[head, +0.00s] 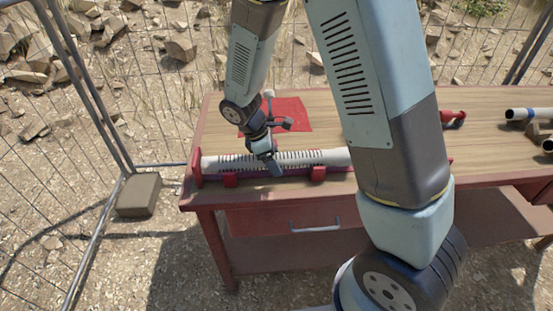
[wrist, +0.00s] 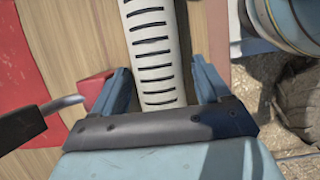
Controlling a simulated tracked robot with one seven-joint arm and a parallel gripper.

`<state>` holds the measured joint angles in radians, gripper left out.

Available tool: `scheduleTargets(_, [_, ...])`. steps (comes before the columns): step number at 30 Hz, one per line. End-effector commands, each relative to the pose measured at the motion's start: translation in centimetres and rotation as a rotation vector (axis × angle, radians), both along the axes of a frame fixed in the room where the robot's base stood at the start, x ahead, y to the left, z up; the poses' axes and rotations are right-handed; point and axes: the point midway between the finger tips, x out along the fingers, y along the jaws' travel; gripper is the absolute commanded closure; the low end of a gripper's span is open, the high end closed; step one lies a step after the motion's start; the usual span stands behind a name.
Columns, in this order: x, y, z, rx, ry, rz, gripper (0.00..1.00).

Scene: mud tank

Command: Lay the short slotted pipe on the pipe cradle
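The short slotted pipe (head: 308,158) is off-white with a row of dark slots. In the head view it lies level along the red pipe cradle (head: 231,180) near the table's front edge, and appears to rest on it. My gripper (head: 270,165) is down at the pipe, about mid-length. In the wrist view the pipe (wrist: 153,50) runs between my two blue fingers (wrist: 163,90). The fingers are apart, with a narrow gap seen beside the pipe, so they look open around it. The pipe's right end is partly hidden by my arm.
A red mat (head: 288,115) lies behind the cradle on the wooden table (head: 330,104). A red fitting (head: 453,118) and other pipes (head: 527,113) lie at the right. A wire fence (head: 85,90) stands behind and left.

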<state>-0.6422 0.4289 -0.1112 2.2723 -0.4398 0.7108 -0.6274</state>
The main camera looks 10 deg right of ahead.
Motion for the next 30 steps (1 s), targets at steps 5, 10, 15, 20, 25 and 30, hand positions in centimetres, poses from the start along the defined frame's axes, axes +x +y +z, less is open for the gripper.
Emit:
scheduleTargets(5, [0.1,0.0,0.0,0.001,-0.001,-0.001,0.16])
scheduleTargets(10, [0.1,0.1,0.3,0.002,-0.003,0.0,0.16])
scheduleTargets(15, [0.2,0.8,2.0,0.004,-0.006,0.0,0.16])
scheduleTargets(20, [0.3,2.0,4.8,0.004,-0.006,0.0,0.16])
scheduleTargets(25, [0.2,3.3,7.9,0.004,-0.005,0.0,0.16])
scheduleTargets(30, [0.2,4.4,10.5,0.002,-0.002,0.001,0.16])
